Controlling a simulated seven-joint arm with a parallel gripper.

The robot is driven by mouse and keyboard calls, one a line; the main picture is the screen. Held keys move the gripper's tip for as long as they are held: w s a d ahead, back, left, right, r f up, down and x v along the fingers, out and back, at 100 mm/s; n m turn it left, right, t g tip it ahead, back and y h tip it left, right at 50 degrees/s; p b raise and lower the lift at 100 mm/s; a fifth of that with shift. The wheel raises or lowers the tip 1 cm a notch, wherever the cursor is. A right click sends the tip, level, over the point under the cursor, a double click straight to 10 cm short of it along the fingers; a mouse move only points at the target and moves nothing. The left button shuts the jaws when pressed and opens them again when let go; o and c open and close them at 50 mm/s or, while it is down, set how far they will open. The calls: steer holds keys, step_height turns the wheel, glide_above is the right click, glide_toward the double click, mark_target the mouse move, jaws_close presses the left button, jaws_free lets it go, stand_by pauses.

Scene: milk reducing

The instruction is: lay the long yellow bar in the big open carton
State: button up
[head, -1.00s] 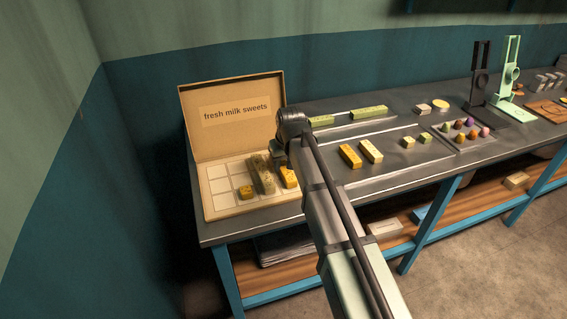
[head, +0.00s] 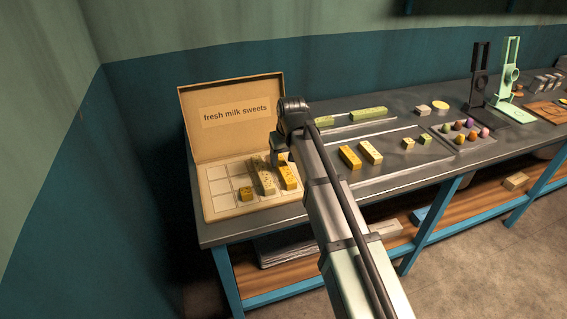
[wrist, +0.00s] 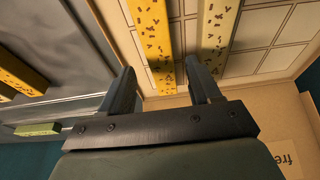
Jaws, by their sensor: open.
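The big open carton (head: 222,209) stands at the left end of the bench with its lid up. Inside lie a long yellow bar (head: 288,177) at the right side, a paler long speckled bar (head: 264,180) beside it, and a short yellow piece (head: 246,194) near the front. My gripper (head: 277,158) is over the back of the carton by the lid. In the wrist view my gripper (wrist: 162,85) is open, with one long bar (wrist: 153,40) seen between its fingers and the other (wrist: 214,40) past the right finger. I cannot tell whether the fingers touch either.
On the bench right of the carton lie an orange-yellow bar (head: 350,157), a pale yellow bar (head: 371,151) and green bars (head: 368,112). Small sweets (head: 472,124) and two upright stands (head: 510,75) are farther right. The carton's left cells are empty.

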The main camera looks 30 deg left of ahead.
steer(key=v, duration=0.8)
stand_by(0.4)
